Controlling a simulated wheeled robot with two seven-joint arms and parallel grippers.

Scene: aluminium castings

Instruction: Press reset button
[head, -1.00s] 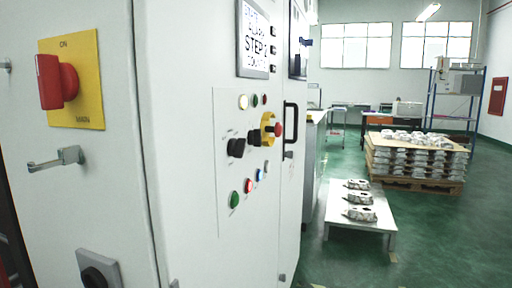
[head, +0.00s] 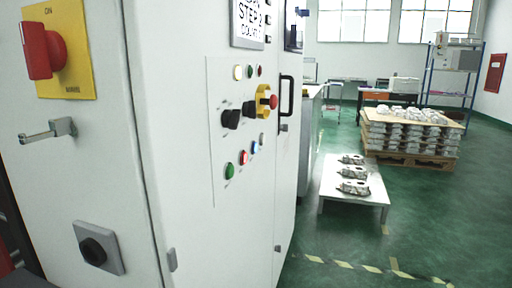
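A control panel (head: 236,135) is on the white cabinet's front, left of centre. Its lower row has a green button (head: 229,170), a red button (head: 243,157), a blue button (head: 254,146) and a small pale button (head: 261,139). The labels are too small to read, so I cannot tell which is reset. Above them are black knobs (head: 230,118) and a red emergency stop (head: 272,102) on a yellow guard. Small white, green and red lamps (head: 249,71) form the top row. Neither gripper is in view.
Green floor (head: 420,225) is open, with striped tape (head: 370,268).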

